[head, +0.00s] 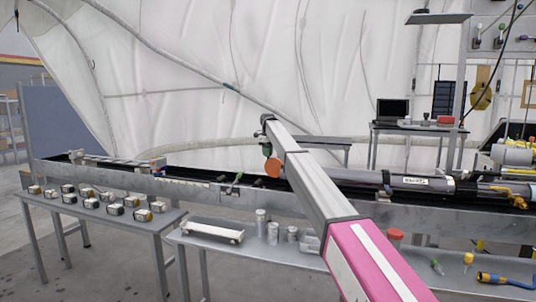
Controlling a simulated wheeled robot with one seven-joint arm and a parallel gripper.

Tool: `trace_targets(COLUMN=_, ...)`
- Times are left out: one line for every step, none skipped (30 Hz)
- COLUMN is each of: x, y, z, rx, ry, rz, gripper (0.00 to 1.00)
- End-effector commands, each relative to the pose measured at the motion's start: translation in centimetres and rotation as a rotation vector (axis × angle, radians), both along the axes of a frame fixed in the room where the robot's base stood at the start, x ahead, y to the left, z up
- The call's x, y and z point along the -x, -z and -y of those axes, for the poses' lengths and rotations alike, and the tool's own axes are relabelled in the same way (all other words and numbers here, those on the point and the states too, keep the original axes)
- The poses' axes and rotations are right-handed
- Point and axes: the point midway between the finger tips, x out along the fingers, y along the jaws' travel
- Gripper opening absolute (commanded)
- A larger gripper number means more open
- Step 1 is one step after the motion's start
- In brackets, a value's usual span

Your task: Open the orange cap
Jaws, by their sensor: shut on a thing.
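The orange cap (272,167) shows as a round disc at the left end of the grey tube on the long trough, just left of my arm. My arm reaches from the lower right up to the tube. My gripper (267,152) hangs down from the arm's far end and meets the top of the cap. It is small and dark here, and its fingers are partly hidden. It appears shut on the cap. The cap looks in line with the tube; my arm hides where they join.
The long metal trough (190,184) runs across the scene. Two low tables stand in front: the left table holds several small blocks (115,209), the other a white box (212,231), metal cylinders (272,233) and another orange-red cap (396,234). A laptop (392,110) stands behind.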

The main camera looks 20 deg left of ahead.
Motion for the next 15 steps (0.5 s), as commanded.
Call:
trace_targets(x=-0.06, y=-0.02, z=0.08, rx=0.0, ry=-0.001, rz=0.002, gripper=0.0)
trace_targets(x=-0.06, y=-0.02, z=0.08, rx=0.001, ry=-0.001, rz=0.002, gripper=0.0)
trace_targets(x=-0.05, y=-0.02, z=0.09, rx=0.001, ry=-0.001, rz=0.002, gripper=0.0)
trace_targets(x=-0.06, y=-0.02, z=0.09, rx=0.001, ry=-0.001, rz=0.002, gripper=0.33)
trace_targets(x=-0.05, y=-0.02, z=0.09, rx=0.001, ry=-0.001, rz=0.002, gripper=0.43)
trace_targets(x=-0.04, y=-0.01, z=0.08, rx=0.0, ry=-0.001, rz=0.001, gripper=0.49)
trace_targets(x=-0.04, y=-0.01, z=0.08, rx=0.0, ry=-0.001, rz=0.001, gripper=0.49)
trace_targets(x=-0.03, y=-0.01, z=0.08, rx=0.0, ry=-0.001, rz=0.001, gripper=0.49)
trace_targets(x=-0.03, y=-0.01, z=0.08, rx=0.0, ry=-0.001, rz=0.001, gripper=0.49)
trace_targets(x=-0.02, y=-0.01, z=0.07, rx=0.0, ry=-0.001, rz=0.001, gripper=0.49)
trace_targets(x=-0.02, y=0.0, z=0.07, rx=0.0, ry=-0.001, rz=0.001, gripper=0.49)
trace_targets(x=-0.02, y=0.0, z=0.07, rx=0.0, ry=-0.001, rz=0.001, gripper=0.49)
trace_targets(x=-0.02, y=-0.01, z=0.06, rx=0.0, ry=-0.001, rz=0.001, gripper=0.49)
trace_targets(x=-0.02, y=-0.02, z=0.06, rx=0.0, ry=-0.001, rz=0.001, gripper=0.49)
trace_targets(x=-0.02, y=-0.08, z=0.06, rx=0.0, ry=-0.001, rz=0.001, gripper=0.49)
